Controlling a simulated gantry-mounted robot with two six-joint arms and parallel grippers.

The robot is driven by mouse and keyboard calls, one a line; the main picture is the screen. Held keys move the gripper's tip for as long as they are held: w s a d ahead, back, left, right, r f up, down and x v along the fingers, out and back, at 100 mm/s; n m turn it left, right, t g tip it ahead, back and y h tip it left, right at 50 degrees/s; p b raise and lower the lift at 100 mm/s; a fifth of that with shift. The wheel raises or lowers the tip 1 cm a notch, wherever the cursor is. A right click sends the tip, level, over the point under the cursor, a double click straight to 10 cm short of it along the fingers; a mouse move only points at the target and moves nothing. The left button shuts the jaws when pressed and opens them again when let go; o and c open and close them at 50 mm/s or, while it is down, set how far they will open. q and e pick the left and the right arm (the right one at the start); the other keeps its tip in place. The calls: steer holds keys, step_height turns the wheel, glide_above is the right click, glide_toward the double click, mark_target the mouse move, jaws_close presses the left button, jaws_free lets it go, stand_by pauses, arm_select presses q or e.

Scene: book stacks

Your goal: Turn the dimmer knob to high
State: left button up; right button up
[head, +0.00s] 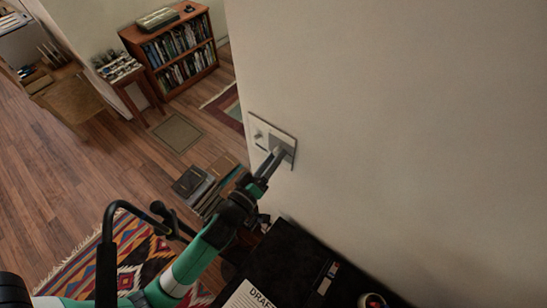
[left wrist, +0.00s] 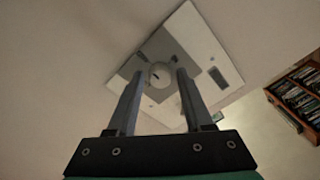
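A light square wall plate (head: 286,134) is fixed to the pale wall near its left edge. It also shows in the left wrist view (left wrist: 200,42), turned on its corner. A round whitish dimmer knob (left wrist: 160,74) with a small dark mark sits on the plate. My left gripper (head: 277,153) reaches up to the plate, and its fingers hide the knob in the head view. In the left wrist view the fingers (left wrist: 159,76) stand apart on either side of the knob, with visible gaps. Contact cannot be made out. My right gripper is not in view.
A small grey switch (head: 258,135) sits on the plate's left part. Below is a dark tabletop (head: 310,250) with a paper marked DRAFT (head: 248,296). Stacked books (head: 197,187) lie on the floor at left. A bookcase (head: 180,50) stands farther back.

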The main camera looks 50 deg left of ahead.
arm_select(q)
jaws_close()
steer(key=shift+m, duration=0.4)
steer(key=m+t, duration=0.1)
steer(key=m, duration=1)
steer(key=shift+a, duration=0.15)
steer(key=m+p, duration=0.2)
steer(key=m, duration=0.2)
steer(key=shift+m+h, duration=0.3)
steer(key=shift+h, duration=0.1)
steer(key=shift+m+p, duration=0.7)
steer(key=shift+m, duration=0.5)
steer(key=shift+f, duration=0.1)
